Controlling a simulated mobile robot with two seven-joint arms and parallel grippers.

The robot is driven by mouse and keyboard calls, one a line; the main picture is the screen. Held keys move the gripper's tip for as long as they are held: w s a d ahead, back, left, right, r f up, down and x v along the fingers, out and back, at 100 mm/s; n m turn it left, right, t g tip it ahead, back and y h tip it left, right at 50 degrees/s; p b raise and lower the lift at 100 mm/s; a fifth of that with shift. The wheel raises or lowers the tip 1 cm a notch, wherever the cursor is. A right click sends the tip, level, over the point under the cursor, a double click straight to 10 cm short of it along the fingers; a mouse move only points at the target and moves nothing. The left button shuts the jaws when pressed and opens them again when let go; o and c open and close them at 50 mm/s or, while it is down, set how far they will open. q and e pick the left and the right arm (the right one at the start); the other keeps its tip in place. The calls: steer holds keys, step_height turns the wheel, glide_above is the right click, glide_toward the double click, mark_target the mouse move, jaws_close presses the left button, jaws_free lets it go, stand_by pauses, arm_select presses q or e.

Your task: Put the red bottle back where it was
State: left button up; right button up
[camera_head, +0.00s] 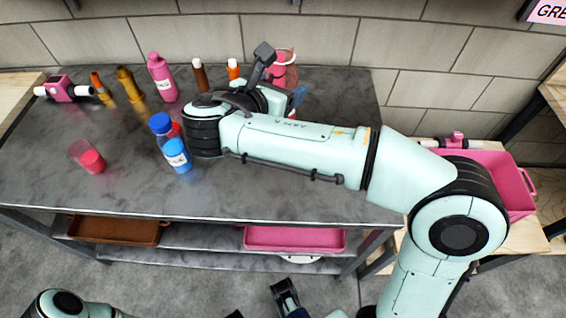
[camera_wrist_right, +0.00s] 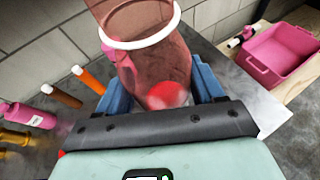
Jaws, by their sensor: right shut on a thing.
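A clear red bottle (camera_head: 286,58) with a white ring stands at the back of the grey table, partly hidden by my right arm. In the right wrist view the bottle (camera_wrist_right: 140,22) sits between the blue fingers of my right gripper (camera_wrist_right: 162,84), which is shut on it. A solid red patch shows low inside it. In the head view most of the right gripper (camera_head: 283,92) is hidden by its own arm. Part of what looks like my left gripper (camera_head: 286,297) shows at the bottom edge; its fingers are not clear.
A blue bottle (camera_head: 176,153), with something red behind it, and a clear cup with red inside (camera_head: 90,158) stand on the table (camera_head: 250,190). A pink bottle (camera_head: 161,78) and several brown and orange bottles line the back. A pink tub (camera_head: 515,182) stands right. The table's front is clear.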

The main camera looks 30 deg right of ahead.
step_height(320, 180, down, 8)
steer(key=b, duration=0.2)
steer(key=shift+d+b, duration=0.1)
steer(key=shift+b, duration=0.3)
arm_select(q)
steer(key=w+a+f+t+y+b, duration=0.1)
steer(key=w+a+f+t+b, duration=0.1)
steer(key=w+f, duration=0.5)
steer(key=shift+a+b, duration=0.4)
steer(key=shift+b, duration=0.45)
arm_select(e)
step_height(320, 180, down, 12)
steer(key=shift+r, duration=0.15)
steer(key=o, duration=1.3)
steer(key=shift+c, duration=0.2)
